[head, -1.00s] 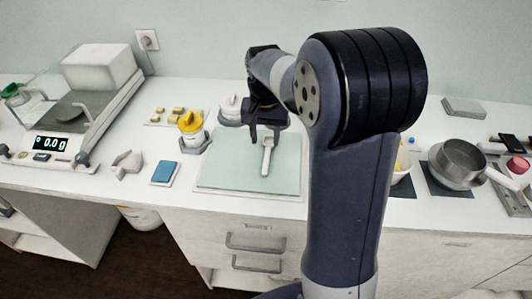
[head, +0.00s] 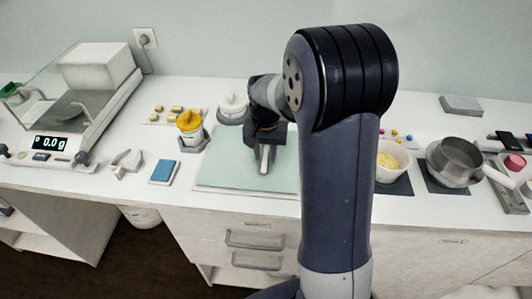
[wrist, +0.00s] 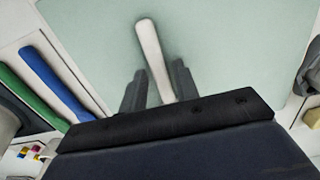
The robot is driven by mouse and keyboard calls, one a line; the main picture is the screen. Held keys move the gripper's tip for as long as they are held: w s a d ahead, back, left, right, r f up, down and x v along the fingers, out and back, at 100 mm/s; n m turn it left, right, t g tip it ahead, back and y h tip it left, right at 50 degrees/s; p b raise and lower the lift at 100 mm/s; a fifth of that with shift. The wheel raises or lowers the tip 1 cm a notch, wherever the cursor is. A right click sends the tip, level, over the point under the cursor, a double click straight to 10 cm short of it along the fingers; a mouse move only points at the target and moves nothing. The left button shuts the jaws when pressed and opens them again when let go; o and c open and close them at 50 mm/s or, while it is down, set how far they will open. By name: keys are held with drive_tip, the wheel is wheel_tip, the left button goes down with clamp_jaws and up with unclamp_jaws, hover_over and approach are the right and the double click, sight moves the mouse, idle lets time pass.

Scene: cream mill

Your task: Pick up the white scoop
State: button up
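The white scoop (head: 265,159) lies on the pale green mat (head: 222,172), its handle toward the front. It also shows in the wrist view (wrist: 153,52), its handle running in between my fingers. My gripper (head: 263,146) is low over the scoop and hides its far part in the head view. In the wrist view my gripper (wrist: 157,82) is open, one finger on each side of the handle. A gap shows on the left; the right finger is close to the handle, and I cannot tell whether it touches.
A blue handle (wrist: 58,84) and a green handle (wrist: 28,92) lie left of the mat in the wrist view. A yellow-topped jar (head: 191,128) and a blue box (head: 164,172) stand left of the mat. A bowl (head: 390,160) and a metal pan (head: 455,162) are on the right.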

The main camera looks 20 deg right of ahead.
clamp_jaws()
